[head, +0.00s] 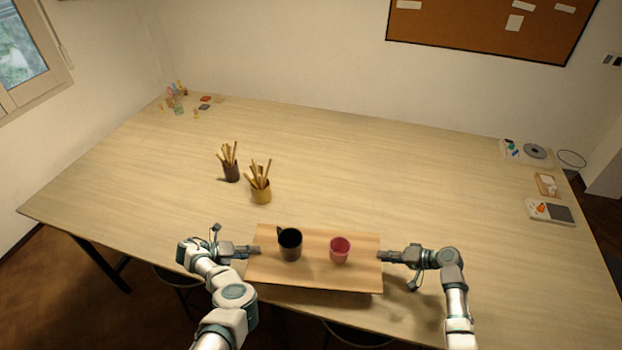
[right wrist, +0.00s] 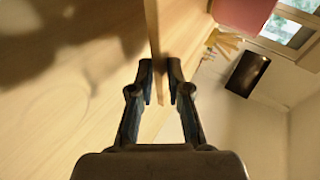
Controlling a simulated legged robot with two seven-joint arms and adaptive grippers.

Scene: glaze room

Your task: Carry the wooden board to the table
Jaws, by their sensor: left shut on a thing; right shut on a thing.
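The wooden board (head: 312,271) is in the head view at the near edge of the table (head: 370,160), with a dark mug (head: 290,246) and a pink cup (head: 340,251) upright on it. My left gripper (head: 254,249) is shut on the board's left edge. My right gripper (head: 384,255) is shut on its right edge. In the right wrist view the board (right wrist: 153,32) shows edge-on between the fingers of my right gripper (right wrist: 160,85). The board looks roughly level. A shadow lies by its right end; I cannot tell whether it touches the table.
Small items (head: 178,103) sit at the far left corner. Several tools and trays (head: 550,211) lie along the right side. The table's middle is clear.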

